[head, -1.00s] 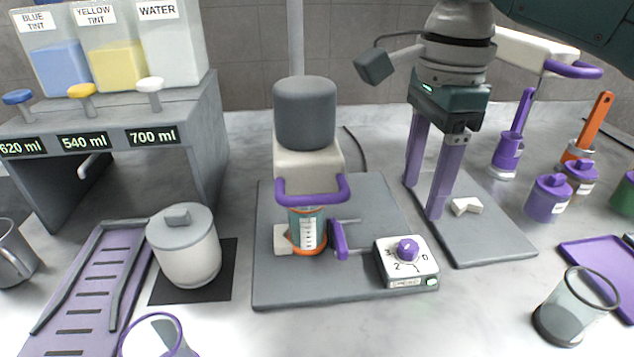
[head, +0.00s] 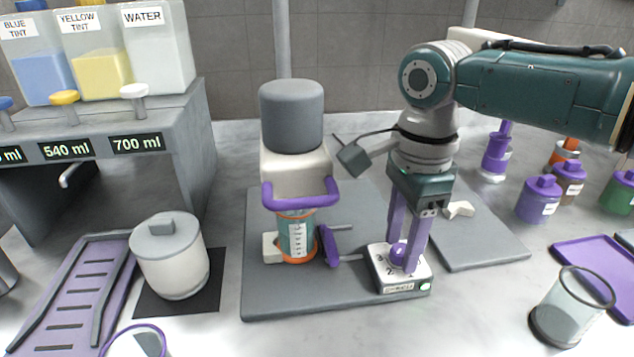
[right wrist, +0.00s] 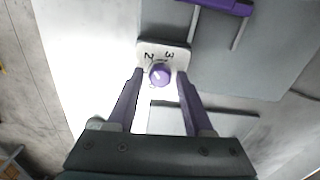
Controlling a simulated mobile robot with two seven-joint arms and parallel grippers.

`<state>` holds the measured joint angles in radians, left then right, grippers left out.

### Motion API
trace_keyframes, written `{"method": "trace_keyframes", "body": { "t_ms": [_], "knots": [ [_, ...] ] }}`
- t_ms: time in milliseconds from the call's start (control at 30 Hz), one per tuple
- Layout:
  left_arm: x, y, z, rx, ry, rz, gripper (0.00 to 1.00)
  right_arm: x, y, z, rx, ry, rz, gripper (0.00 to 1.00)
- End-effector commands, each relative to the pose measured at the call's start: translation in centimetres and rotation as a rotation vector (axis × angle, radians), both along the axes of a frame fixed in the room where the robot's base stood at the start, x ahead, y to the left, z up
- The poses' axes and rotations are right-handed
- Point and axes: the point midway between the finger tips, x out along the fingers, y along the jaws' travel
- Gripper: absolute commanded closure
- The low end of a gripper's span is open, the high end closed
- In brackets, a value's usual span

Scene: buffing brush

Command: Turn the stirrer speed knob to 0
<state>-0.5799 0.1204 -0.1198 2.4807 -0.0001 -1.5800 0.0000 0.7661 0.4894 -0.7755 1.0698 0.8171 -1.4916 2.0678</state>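The purple stirrer speed knob (head: 398,254) sits on a white control box (head: 405,279) at the front right of the stirrer's grey base plate. A green light shows on the box's front. My right gripper (head: 405,262) points down over the box, with its purple fingers on either side of the knob. In the right wrist view the knob (right wrist: 159,74) shows between the fingertips (right wrist: 160,78), with small gaps at its sides. The digits 2 and 3 show there; the rest of the dial is partly hidden. My left gripper is not in view.
The stirrer (head: 291,117) with a purple handle holds a banded beaker (head: 297,240) left of the box. A glass beaker (head: 572,308) and purple tray (head: 600,262) stand right. A white lidded pot (head: 170,262) stands left.

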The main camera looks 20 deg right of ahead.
Motion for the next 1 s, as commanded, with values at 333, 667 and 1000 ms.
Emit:
{"method": "trace_keyframes", "body": {
  "t_ms": [333,667,1000],
  "knots": [
    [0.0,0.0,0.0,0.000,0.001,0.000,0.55,0.0,0.0,0.0,0.000,0.000,0.000,0.89],
    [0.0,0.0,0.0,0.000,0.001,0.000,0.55,0.0,0.0,0.0,0.000,0.001,0.000,1.00],
    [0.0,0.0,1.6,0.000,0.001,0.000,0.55,-0.1,0.1,0.4,0.004,0.004,0.066,1.00]
  ]
}}
